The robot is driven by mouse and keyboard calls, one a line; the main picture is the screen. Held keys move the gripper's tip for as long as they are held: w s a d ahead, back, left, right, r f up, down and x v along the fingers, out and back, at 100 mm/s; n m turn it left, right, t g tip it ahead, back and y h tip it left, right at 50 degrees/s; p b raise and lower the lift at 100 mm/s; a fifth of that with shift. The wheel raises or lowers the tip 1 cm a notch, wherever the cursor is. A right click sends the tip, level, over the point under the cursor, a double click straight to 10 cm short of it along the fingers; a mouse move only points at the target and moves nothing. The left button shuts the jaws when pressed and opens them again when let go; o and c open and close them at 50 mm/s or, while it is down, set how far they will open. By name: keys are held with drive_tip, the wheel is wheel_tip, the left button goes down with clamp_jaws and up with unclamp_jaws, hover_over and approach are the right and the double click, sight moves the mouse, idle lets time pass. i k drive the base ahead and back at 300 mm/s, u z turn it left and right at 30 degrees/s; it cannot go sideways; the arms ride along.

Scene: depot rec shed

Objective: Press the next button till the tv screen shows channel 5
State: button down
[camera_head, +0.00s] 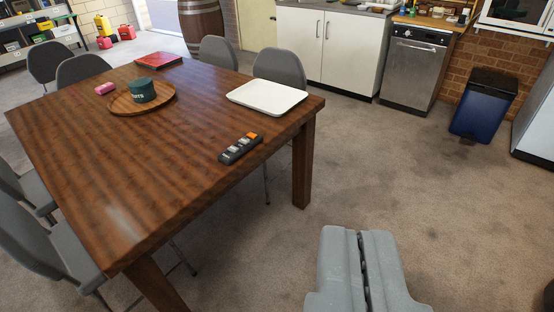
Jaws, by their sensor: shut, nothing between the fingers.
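A dark remote-like controller (241,148) lies on the brown wooden table (120,190), near its right edge. It has an orange button at its far end and pale buttons below; any labels are too small to read. My gripper (362,240) is shut and empty, low in the picture, to the right of the table and apart from the controller. No tv screen shows in this view.
On the table are a white tray (267,97), a round wooden board (118,106) with a dark green tin (142,90), a pink item (105,88) and a red box (158,60). Grey chairs (280,68) surround it. A blue bin (483,103) stands at right. The carpet between is clear.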

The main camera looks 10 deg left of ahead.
sight(244, 141)
drive_tip(key=z, duration=0.25)
drive_tip(key=k, duration=0.65)
drive_tip(key=z, duration=0.1)
drive_tip(key=i, duration=2)
drive_tip(key=u, duration=0.9)
drive_tip(key=i, duration=0.55)
drive_tip(key=u, duration=0.3)
